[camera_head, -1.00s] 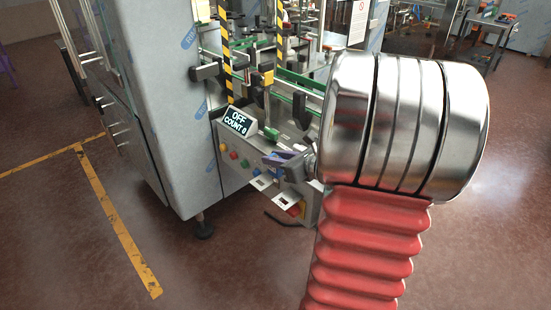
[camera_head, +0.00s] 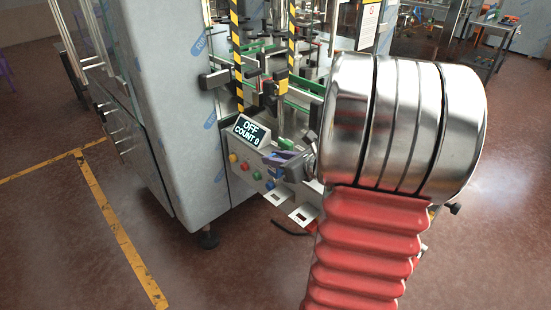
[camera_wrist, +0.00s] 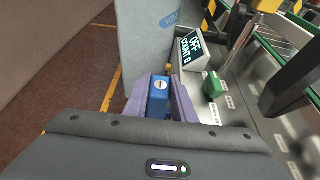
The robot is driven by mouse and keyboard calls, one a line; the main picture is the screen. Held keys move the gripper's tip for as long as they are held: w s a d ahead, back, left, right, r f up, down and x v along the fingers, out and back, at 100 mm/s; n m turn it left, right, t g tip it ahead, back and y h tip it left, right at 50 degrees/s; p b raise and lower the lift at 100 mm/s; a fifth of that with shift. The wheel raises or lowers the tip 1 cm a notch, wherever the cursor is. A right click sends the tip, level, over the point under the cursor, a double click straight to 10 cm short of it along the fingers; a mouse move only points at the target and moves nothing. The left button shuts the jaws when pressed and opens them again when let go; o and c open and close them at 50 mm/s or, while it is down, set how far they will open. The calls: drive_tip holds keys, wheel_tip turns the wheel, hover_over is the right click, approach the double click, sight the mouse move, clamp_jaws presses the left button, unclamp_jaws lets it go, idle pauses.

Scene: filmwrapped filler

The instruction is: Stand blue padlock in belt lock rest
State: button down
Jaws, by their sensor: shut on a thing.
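My gripper (camera_wrist: 161,100) has purple fingers, shut on the blue padlock (camera_wrist: 158,87) in the wrist view. The padlock shows a pale round keyhole face, and its lower part is hidden behind the gripper body. In the head view my gripper (camera_head: 284,160) is small, in front of the machine's button panel and partly hidden by my arm. Two pale plates with dark openings (camera_head: 277,197) (camera_head: 303,215) stick out below the panel. I cannot tell whether either is the belt lock rest.
The sign (camera_head: 250,131) reads OFF, COUNT 0. A grey cabinet (camera_head: 165,100) rises at left. A dark bar (camera_wrist: 294,75) is at right in the wrist view. Open floor lies at left.

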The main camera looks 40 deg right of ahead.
sight(278, 183)
drive_tip(key=shift+f, duration=0.2)
drive_tip(key=shift+f, duration=4.6)
drive_tip(key=shift+a+f, duration=0.1)
drive_tip(key=shift+f, duration=0.3)
drive_tip(key=c, duration=1.8)
unclamp_jaws()
drive_tip(key=o, duration=0.4)
drive_tip(key=shift+r, duration=0.1)
